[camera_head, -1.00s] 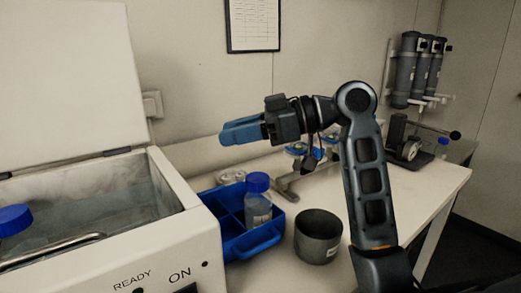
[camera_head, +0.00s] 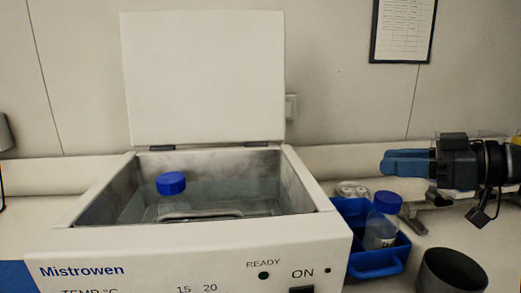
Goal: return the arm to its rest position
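My gripper (camera_head: 384,163) is at the right of the head view, held level in the air above the bench and pointing left. Its blue fingers look close together, seen from the side, and nothing shows between or beyond them. I cannot tell whether they are fully shut. The rest of my arm runs out of the right edge of the picture. Below the fingers stands a blue caddy (camera_head: 372,267) with a blue-capped bottle (camera_head: 382,225) in it. The gripper is apart from both.
An open water bath (camera_head: 200,246) fills the centre-left, its lid (camera_head: 203,80) raised. A blue-capped bottle (camera_head: 172,185) stands in it. A dark grey pot (camera_head: 450,275) stands at lower right. A clamp-like metal stand (camera_head: 412,215) is behind the caddy. A clipboard (camera_head: 403,30) hangs on the wall.

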